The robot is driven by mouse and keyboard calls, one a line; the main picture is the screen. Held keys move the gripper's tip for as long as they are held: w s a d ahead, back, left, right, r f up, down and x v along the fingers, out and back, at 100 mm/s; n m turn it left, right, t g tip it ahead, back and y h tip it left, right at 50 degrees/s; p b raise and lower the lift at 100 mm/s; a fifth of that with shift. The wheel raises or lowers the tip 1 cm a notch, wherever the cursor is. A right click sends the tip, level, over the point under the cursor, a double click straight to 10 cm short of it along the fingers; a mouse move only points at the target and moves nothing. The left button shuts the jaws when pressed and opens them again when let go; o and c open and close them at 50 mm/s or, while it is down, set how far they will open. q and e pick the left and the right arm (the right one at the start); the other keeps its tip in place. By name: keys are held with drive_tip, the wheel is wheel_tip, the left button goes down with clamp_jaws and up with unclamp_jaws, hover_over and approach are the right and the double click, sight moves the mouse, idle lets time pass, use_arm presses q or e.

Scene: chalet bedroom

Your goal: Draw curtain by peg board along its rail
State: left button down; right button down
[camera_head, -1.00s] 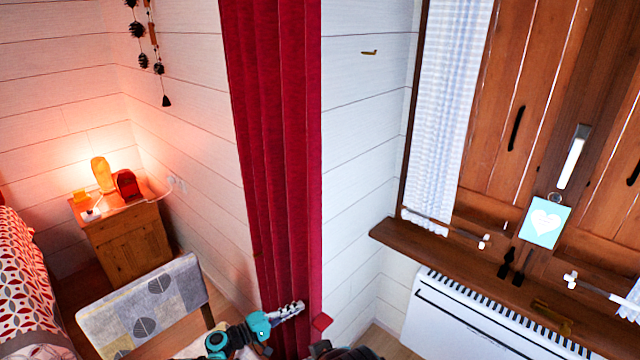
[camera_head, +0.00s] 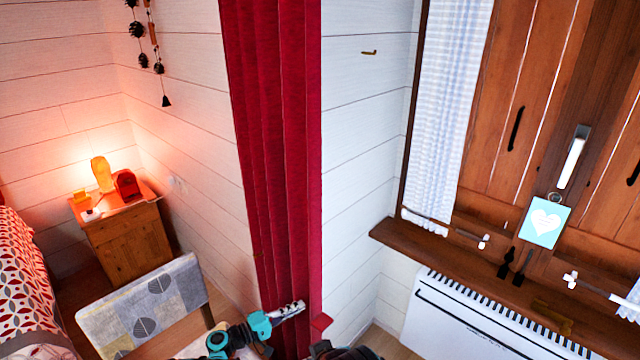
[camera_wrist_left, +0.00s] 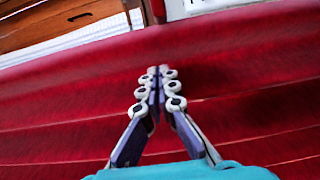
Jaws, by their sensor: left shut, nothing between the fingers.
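The red curtain (camera_head: 272,150) hangs in vertical folds in the middle of the head view, in front of the white plank wall. It fills most of the left wrist view (camera_wrist_left: 70,105). My left gripper (camera_head: 303,306) is at the curtain's lower part, near its right edge. In the left wrist view its fingers (camera_wrist_left: 157,70) are together with no cloth visible between them, and the tips lie over the curtain. Whether the tips touch the cloth cannot be told. No peg board is clearly visible.
A patterned chair (camera_head: 145,300) stands left of the gripper, with a lit nightstand (camera_head: 130,245) and bed (camera_head: 30,285) beyond. A wooden sill (camera_head: 430,245) and white heater (camera_head: 480,320) are at right. A small hook (camera_head: 369,53) is on the wall.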

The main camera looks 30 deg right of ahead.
use_arm(q)
drive_tip(key=s+d, duration=0.4)
drive_tip(key=s, duration=0.7)
drive_tip(key=shift+s, duration=0.15)
idle(0.4)
drive_tip(key=shift+d, duration=0.1)
